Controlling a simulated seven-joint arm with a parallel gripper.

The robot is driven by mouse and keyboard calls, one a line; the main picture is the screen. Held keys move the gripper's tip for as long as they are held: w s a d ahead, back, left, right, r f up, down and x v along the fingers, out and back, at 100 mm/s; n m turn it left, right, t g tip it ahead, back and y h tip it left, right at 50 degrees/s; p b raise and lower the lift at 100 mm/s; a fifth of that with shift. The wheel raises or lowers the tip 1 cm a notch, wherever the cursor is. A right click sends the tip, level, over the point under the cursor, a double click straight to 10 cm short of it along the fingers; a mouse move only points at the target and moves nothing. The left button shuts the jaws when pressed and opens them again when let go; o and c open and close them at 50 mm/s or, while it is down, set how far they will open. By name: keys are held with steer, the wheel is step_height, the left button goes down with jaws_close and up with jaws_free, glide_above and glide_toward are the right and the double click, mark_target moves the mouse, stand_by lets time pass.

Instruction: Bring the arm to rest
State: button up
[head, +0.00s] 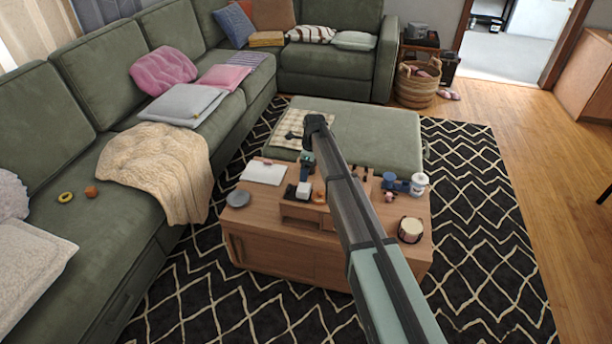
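My arm (358,215) reaches from the bottom edge up over the wooden coffee table (265,215) toward the green ottoman (375,125). Its dark far end (316,122) appears in front of the ottoman's left part. The arm hides part of the table top and ottoman.
The green sectional (110,235) lines the left and back. Bare wood floor (530,170) is free at right.

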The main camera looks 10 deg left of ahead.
steer(key=shift+r, duration=0.45)
